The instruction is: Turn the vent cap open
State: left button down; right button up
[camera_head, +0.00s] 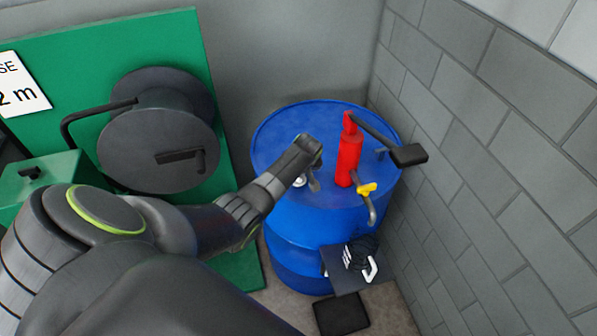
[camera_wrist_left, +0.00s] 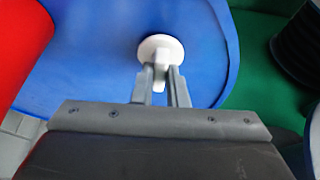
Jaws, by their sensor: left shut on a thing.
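The vent cap is a white round disc with a raised grip, on the top of the blue drum (camera_head: 300,118). In the left wrist view the vent cap (camera_wrist_left: 153,46) sits at the fingertips of my left gripper (camera_wrist_left: 161,84), with its raised grip between the two fingers. In the head view the vent cap (camera_head: 299,183) shows only as a small white patch beside my left gripper (camera_head: 314,184), partly hidden by it. My left gripper is shut on the vent cap's grip. My right gripper is in neither view.
A red hand pump (camera_head: 349,160) with a black handle (camera_head: 409,155) and a yellow-valved spout (camera_head: 367,189) stands on the drum to the right. A hose reel (camera_head: 160,145) on a green panel (camera_head: 105,65) is at left. A grey block wall (camera_head: 460,190) closes the right side.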

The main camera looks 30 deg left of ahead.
pick_arm(q)
jog(key=shift+w, duration=0.1)
dwell(0.4)
jog(key=c, duration=1.4)
grip_release()
jog(key=shift+c, duration=0.2)
jog(key=shift+d+r, duration=0.15)
jog(key=shift+r, duration=0.35)
jog(key=b+v, duration=0.1)
jog(key=v, duration=1.5)
jog(key=shift+s+b, duration=0.3)
jog(key=shift+d+r, duration=0.1)
